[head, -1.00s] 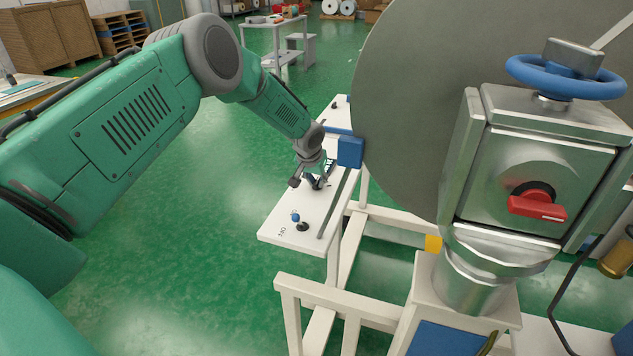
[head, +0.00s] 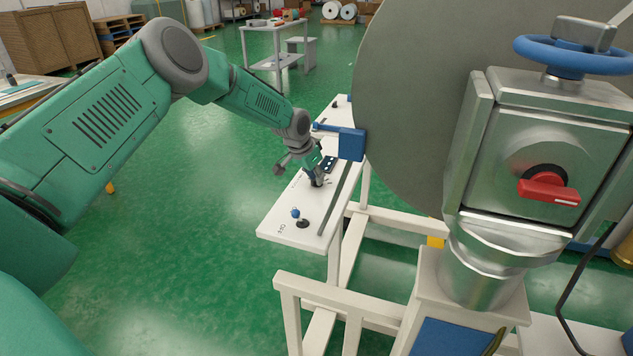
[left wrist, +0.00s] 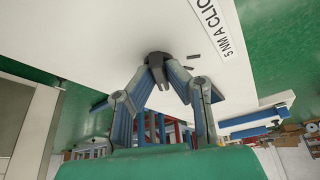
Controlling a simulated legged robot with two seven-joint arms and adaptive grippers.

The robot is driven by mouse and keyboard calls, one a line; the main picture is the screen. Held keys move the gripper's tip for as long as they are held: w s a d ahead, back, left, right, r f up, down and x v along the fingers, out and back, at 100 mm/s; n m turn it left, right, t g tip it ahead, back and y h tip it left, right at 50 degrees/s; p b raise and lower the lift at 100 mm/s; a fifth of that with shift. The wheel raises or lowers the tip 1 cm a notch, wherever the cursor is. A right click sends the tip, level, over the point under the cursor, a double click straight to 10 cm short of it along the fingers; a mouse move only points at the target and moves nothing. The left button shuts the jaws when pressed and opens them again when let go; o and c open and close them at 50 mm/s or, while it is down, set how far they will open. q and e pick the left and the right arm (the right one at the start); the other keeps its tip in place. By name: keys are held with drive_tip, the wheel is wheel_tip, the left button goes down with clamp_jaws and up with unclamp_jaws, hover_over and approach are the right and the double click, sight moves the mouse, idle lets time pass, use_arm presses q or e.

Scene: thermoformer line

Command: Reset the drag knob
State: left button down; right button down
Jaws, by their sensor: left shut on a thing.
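A dark knob (left wrist: 158,62) stands on a white panel (left wrist: 90,40) in the left wrist view, beside a printed label reading "5 NM A CLICK" (left wrist: 225,32). My left gripper (left wrist: 160,72) has its two blue-grey fingers closed in on the knob from both sides, shut on it. In the head view the left gripper (head: 316,182) points down onto the white bench-like panel (head: 268,228), and the knob there is mostly hidden by the fingers. My right gripper is not in view.
A blue-topped knob (head: 295,212) and a black knob (head: 302,225) sit nearer on the panel. A blue block (head: 351,144) and a large grey disc (head: 400,110) stand close to the right. A metal housing with a red switch (head: 548,190) is further right. Green floor is clear left.

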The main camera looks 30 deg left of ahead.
use_arm(q)
drive_tip(key=shift+s+f+m, duration=0.2)
drive_tip(key=shift+f+m, duration=0.15)
drive_tip(key=shift+m, duration=0.05)
drive_tip(key=c, duration=1.6)
unclamp_jaws()
drive_tip(key=shift+w+a, duration=0.1)
drive_tip(key=shift+w, duration=0.05)
drive_tip(key=shift+r, duration=0.1)
drive_tip(key=shift+r, duration=0.25)
drive_tip(key=v, duration=1.1)
drive_tip(key=shift+a, duration=0.3)
